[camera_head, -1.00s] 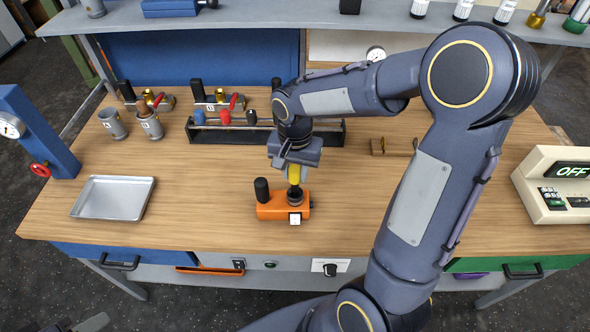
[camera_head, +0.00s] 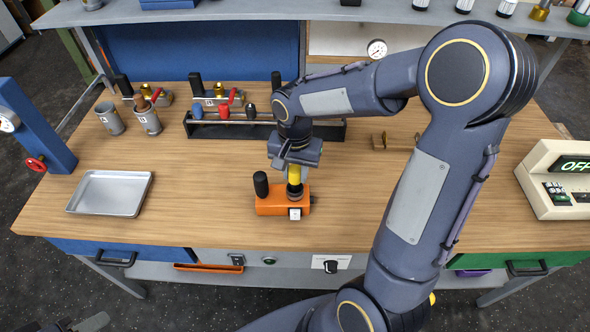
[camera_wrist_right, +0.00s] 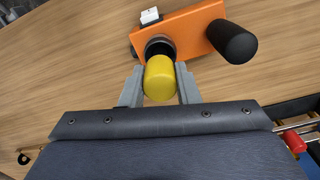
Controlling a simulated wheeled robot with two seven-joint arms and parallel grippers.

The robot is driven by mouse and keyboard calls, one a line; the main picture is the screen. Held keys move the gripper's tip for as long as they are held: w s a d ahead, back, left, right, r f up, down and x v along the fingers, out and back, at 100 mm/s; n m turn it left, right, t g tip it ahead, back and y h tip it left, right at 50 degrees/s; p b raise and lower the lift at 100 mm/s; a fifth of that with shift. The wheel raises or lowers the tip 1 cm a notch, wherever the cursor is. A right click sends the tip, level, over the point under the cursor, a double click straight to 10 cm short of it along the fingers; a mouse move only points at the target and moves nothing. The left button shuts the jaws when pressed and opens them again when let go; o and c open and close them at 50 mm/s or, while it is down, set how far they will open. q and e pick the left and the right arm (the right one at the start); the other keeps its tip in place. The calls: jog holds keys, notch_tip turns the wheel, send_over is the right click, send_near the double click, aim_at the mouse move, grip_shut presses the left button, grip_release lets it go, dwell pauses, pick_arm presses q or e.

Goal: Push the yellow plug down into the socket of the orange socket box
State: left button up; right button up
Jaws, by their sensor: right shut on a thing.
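The orange socket box (camera_head: 272,206) stands on the wooden bench, with a black upright knob on its left and a white switch at its front. My right gripper (camera_head: 294,164) is above the box's right part, shut on the yellow plug (camera_head: 294,174). The plug is upright over the dark round socket (camera_head: 294,190), its lower end at the socket's mouth. How deep it sits is hard to tell. In the right wrist view, the yellow plug (camera_wrist_right: 160,80) is between both fingers, in front of the dark socket ring (camera_wrist_right: 160,46).
A metal tray (camera_head: 110,193) lies at the left. Behind the box is a black rack (camera_head: 245,130) with coloured plugs. Two grey cups (camera_head: 147,119) stand at the back left. A beige device (camera_head: 560,185) reading OFF is at the right. Bench around the box is clear.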

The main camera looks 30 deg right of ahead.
jog(key=shift+f+b, duration=0.7)
jog(key=shift+f, duration=0.2)
jog(key=o, duration=1.1)
jog(key=shift+c, duration=0.2)
notch_tip(320, 180, up, 8)
jog(key=shift+f, duration=0.25)
jog(key=shift+r, duration=0.15)
jog(key=shift+s+r, duration=0.15)
jog(key=shift+s, duration=0.05)
jog(key=s+a+n+t+y, duration=0.2)
jog(key=s+n, duration=0.1)
jog(key=s, duration=0.5)
jog(key=s+a+r+n+t+y, duration=0.1)
jog(key=s+a+n+t, duration=0.1)
jog(key=s, duration=0.6)
jog(key=shift+s+n+t+y, duration=0.35)
jog(key=shift+n+t, duration=0.45)
jog(key=shift+n, duration=0.3)
